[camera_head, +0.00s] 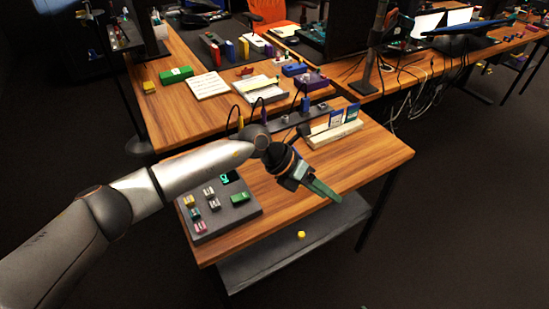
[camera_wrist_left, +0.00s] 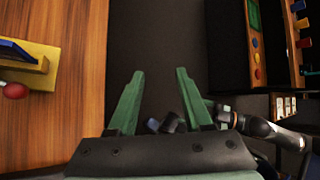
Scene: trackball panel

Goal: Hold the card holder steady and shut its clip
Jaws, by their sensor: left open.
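The likely card holder (camera_head: 336,133) is a long cream block with blue-and-white cards standing in it, near the right back of the near wooden table. What looks like its end (camera_wrist_left: 25,75), yellowish with a blue piece, shows at the left edge of the left wrist view, beside a red ball. I cannot make out the clip or its state. My left gripper (camera_head: 322,191) has green fingers, open and empty, over the table's front edge, in front of the holder and apart from it. My right gripper (camera_wrist_left: 222,114) seems to show small in the left wrist view; its jaws are unclear.
A grey board (camera_head: 240,213) with several small coloured blocks lies at the table's left. A dark bar (camera_head: 290,119) with cables stands behind the holder. A lower shelf (camera_head: 270,260) carries a yellow ball (camera_head: 301,235). The tabletop's right side is clear.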

